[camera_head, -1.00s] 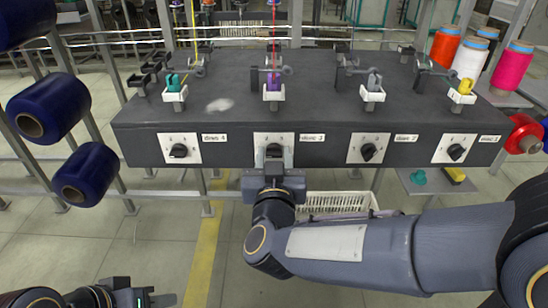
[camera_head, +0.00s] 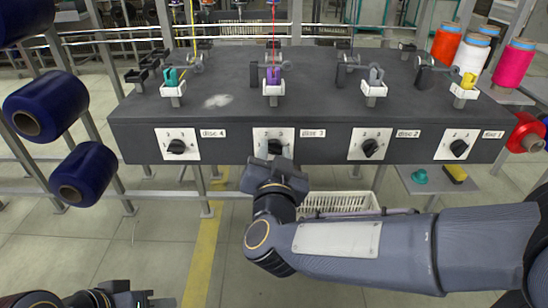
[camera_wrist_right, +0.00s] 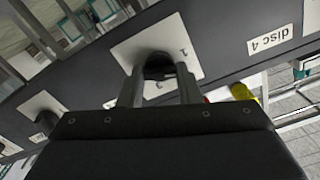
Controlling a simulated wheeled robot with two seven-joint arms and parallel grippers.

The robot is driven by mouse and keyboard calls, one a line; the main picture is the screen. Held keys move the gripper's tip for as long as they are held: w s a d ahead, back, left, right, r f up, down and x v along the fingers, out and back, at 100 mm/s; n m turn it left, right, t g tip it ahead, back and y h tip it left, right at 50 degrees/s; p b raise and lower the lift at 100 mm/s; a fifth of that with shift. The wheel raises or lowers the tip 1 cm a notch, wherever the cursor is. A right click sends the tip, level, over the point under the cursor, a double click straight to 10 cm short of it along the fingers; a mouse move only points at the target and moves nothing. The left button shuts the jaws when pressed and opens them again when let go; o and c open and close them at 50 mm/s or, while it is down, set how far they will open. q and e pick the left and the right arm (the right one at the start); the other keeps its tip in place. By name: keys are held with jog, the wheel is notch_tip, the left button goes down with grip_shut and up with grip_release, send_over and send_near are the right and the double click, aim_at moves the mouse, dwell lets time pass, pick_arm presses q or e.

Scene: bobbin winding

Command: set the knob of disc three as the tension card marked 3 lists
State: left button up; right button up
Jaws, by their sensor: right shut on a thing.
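The disc three knob (camera_head: 275,147) is black, on a white numbered plate (camera_head: 259,136) on the dark box's front face, left of the "disc 3" label (camera_head: 313,133). My right gripper (camera_head: 275,157) is in front of it, its body tilted. In the right wrist view the fingers (camera_wrist_right: 160,88) are shut on the knob (camera_wrist_right: 157,66), which they partly hide. A "1" shows on the plate (camera_wrist_right: 128,46) there; the pointer's setting is unclear. My left gripper (camera_head: 143,300) is partly in view at bottom left, away from the box. I cannot make out a tension card marked 3.
Other knobs sit on the same face: disc 4 (camera_head: 177,146), disc 2 (camera_head: 370,147) and one at far right (camera_head: 458,147). A white basket (camera_head: 338,203) lies below, behind my right arm.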

jog(key=m+b, duration=0.1)
jog(key=m, duration=0.1)
jog(key=m+b, duration=0.1)
jog(key=m, duration=0.1)
jog(key=shift+d+f+m, duration=0.1)
jog(key=shift+f+m, duration=0.1)
jog(key=shift+m, duration=0.1)
jog(key=shift+r+m+b, duration=0.1)
jog(key=shift+m+b, duration=0.85)
jog(key=shift+m, duration=0.45)
jog(key=o, duration=1)
